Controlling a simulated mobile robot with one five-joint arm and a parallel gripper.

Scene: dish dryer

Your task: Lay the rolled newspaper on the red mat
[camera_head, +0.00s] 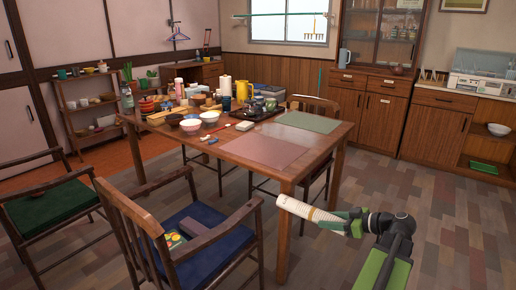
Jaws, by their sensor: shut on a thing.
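The rolled newspaper (308,213) is a pale, off-white roll. It points left from my gripper (349,221), which is shut on its right end. The roll is in front of the table's near right corner and looks lower than the table top in the picture. It does not lie on the mat. The red mat (262,151) is a flat, dull pinkish rectangle on the near part of the wooden table, and it is bare. My fingertips are partly hidden by the roll and the gripper body.
The table (222,156) has a bare green mat (307,122) at its right, and bowls, bottles and dishes crowd its back left. A chair with a blue cushion (213,237) stands at the near side. The floor (455,245) to the right is clear.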

